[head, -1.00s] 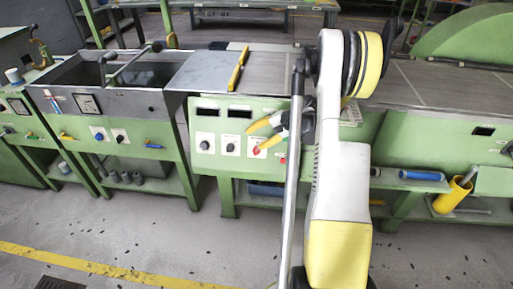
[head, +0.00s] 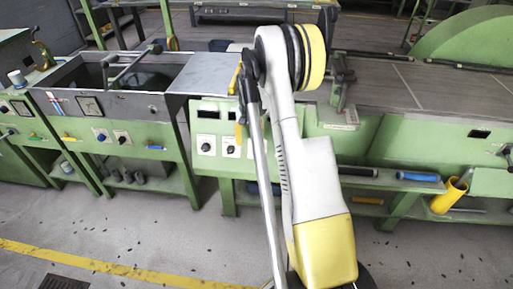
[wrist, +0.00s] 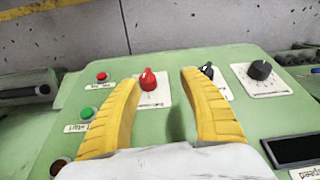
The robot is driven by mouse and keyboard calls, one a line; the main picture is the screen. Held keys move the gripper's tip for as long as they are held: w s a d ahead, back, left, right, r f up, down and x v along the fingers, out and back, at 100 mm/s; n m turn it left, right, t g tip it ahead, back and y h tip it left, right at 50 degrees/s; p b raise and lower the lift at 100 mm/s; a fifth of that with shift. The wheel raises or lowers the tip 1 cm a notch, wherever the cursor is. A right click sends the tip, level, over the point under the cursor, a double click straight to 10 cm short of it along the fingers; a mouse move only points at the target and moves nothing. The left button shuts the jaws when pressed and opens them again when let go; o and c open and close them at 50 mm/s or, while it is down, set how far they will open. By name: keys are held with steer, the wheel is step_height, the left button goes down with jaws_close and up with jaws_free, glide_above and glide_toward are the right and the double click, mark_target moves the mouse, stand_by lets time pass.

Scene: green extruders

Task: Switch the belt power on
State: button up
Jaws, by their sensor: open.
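The green control panel (wrist: 225,110) fills the wrist view, and part of its front shows in the head view (head: 208,172). A red knob (wrist: 148,80) on a white plate lies between my gripper's fingertips, nearer the left one. A black knob (wrist: 207,70) is partly behind the right fingertip, and another black knob (wrist: 260,70) sits farther right. My gripper (wrist: 160,78) has its two yellow fingers spread, with nothing held. In the head view my arm hides the red knob and most of my gripper.
Left of the fingers are a red button (wrist: 102,77), a green button (wrist: 87,112) and a dark red button (wrist: 60,166). A black display (wrist: 290,150) is at lower right. A grey conveyor surface (head: 400,82) lies behind my arm.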

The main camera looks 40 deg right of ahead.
mark_target(256, 151)
steer(key=d+f+h+b, duration=0.1)
steer(key=f, duration=0.1)
steer(key=f+g+b, duration=0.1)
steer(key=f, duration=0.2)
steer(key=s+d+f+n+h+b, duration=0.1)
steer(key=f+b, duration=0.1)
steer(key=shift+s+d+f+g+h, duration=0.1)
steer(key=shift+d+f+g+h, duration=0.2)
steer(key=shift+d+g, duration=0.1)
steer(key=shift+r, duration=0.1)
jaws_close()
